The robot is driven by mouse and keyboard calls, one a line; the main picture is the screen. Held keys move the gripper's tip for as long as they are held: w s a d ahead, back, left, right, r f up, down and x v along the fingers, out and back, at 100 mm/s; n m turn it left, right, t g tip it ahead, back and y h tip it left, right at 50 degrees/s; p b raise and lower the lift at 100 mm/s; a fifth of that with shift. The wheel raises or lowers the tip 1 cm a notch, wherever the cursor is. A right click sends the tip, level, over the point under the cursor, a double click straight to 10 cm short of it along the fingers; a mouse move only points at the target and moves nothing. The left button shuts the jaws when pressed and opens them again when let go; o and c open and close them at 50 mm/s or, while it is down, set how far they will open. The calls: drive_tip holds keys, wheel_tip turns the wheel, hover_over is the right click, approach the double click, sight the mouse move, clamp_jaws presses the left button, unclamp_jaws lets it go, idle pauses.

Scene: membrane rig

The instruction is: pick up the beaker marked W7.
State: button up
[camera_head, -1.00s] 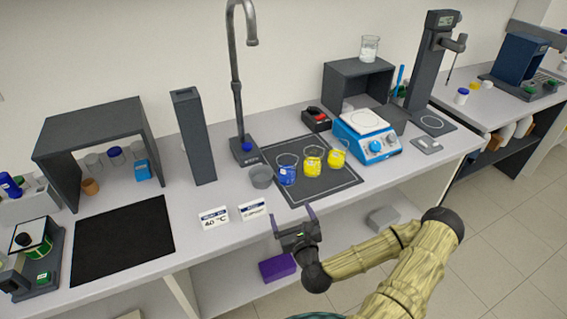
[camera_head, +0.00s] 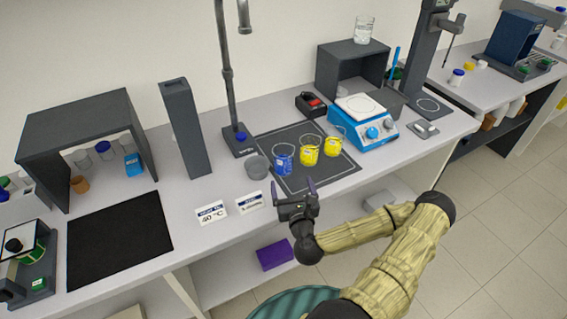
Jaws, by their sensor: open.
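Three beakers stand in a row on a dark mat (camera_head: 318,181) with a thin pale outline. The left one is a blue beaker (camera_head: 283,158); the other two are a yellow beaker (camera_head: 308,152) in the middle and a yellow beaker (camera_head: 333,146) at the right. Their markings are too small to read, so I cannot tell which is W7. My gripper (camera_head: 293,188) is open and empty. In the picture it shows just below the blue beaker, at the bench's front edge, with its fingers pointing toward the beakers. It appears apart from them.
A grey cup (camera_head: 257,167) stands left of the blue beaker. Two small signs (camera_head: 211,212) stand at the front edge, left of my gripper. A blue hotplate (camera_head: 366,125) is at the right of the mat.

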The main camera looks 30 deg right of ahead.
sight(285, 160)
drive_tip(key=shift+w+d+f+b, duration=0.15)
drive_tip(key=shift+w+b, duration=0.3)
drive_tip(key=shift+w, duration=0.05)
drive_tip(key=shift+w+d+f+b, duration=0.1)
drive_tip(key=shift+w+d+b, duration=0.05)
drive_tip(key=shift+w+b, duration=0.3)
drive_tip(key=b, duration=0.1)
drive_tip(key=w+b, duration=0.1)
drive_tip(key=b, duration=0.1)
drive_tip(key=shift+w+d, duration=0.15)
drive_tip(key=shift+d, duration=0.15)
drive_tip(key=b, duration=0.3)
drive_tip(key=shift+w, duration=0.35)
drive_tip(key=shift+w+b, duration=0.1)
drive_tip(key=shift+b, duration=0.3)
drive_tip(key=x, duration=0.2)
drive_tip(key=p+x, duration=0.1)
drive_tip(key=x, duration=0.3)
drive_tip(key=shift+w+r+p, duration=0.15)
drive_tip(key=shift+r+p, duration=0.1)
drive_tip(key=shift+p, duration=0.05)
drive_tip(key=shift+w+d+f, duration=0.1)
drive_tip(key=shift+w+d, duration=0.05)
drive_tip(key=shift+w, duration=0.35)
drive_tip(key=shift+p+x, duration=0.85)
drive_tip(key=shift+x, duration=1.75)
